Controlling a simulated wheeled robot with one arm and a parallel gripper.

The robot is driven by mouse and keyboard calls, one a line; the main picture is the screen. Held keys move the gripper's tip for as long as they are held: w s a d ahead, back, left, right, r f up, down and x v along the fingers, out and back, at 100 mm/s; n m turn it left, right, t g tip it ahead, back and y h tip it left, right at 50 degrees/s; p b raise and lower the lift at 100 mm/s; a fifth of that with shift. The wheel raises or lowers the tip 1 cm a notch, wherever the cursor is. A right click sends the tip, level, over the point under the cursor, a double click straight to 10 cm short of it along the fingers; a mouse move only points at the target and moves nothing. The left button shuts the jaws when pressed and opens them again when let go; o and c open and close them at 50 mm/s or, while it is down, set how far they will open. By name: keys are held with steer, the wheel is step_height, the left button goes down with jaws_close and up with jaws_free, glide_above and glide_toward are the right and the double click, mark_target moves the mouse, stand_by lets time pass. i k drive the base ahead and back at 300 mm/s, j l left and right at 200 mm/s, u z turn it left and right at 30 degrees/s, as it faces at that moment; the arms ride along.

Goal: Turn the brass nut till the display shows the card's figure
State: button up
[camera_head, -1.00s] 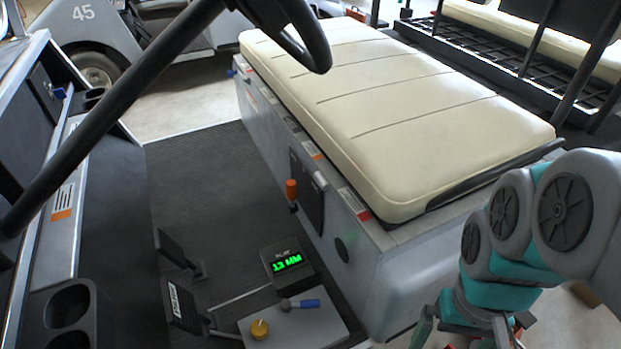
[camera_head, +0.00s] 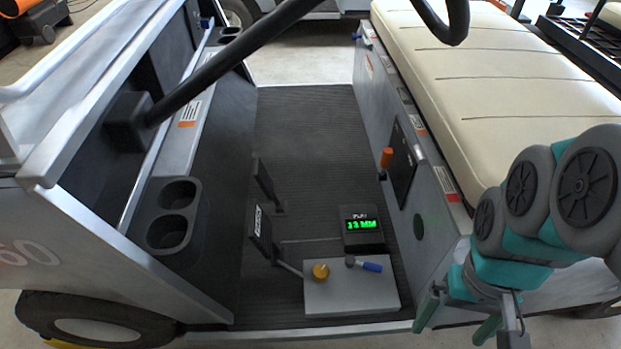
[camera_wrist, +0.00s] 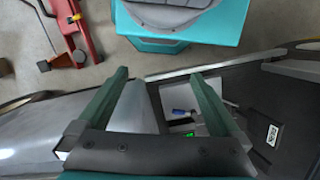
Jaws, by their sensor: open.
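The brass nut (camera_head: 320,271) sits on the left part of a grey plate (camera_head: 345,300) on the cart's floor. A tool with a blue handle (camera_head: 371,267) lies on the plate to the right of the nut; the handle also shows in the wrist view (camera_wrist: 181,111). The black display (camera_head: 362,238) behind the plate shows green figures that read 13 MM. My gripper (camera_head: 459,320) is open and empty, to the right of the plate and apart from the nut. Its two fingers also frame the wrist view (camera_wrist: 160,78). I cannot make out a card with a figure.
Two black pedals (camera_head: 260,232) stand left of the display. The seat box with an orange-knobbed lever (camera_head: 386,158) and cream cushion (camera_head: 490,70) bounds the right. The steering column (camera_head: 240,70) crosses above. A red jack-like object (camera_wrist: 75,35) lies on the ground.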

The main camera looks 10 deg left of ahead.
mark_target(320, 273)
steer(key=k+l+u, duration=0.1)
steer(key=u, duration=0.2)
steer(key=k+l+u, duration=0.1)
steer(key=u, duration=0.2)
steer(key=k+l, duration=0.2)
steer(key=k, duration=0.35)
steer(key=k+l, duration=0.15)
steer(key=k, duration=0.35)
steer(key=k+l, duration=0.2)
steer(key=k, duration=0.35)
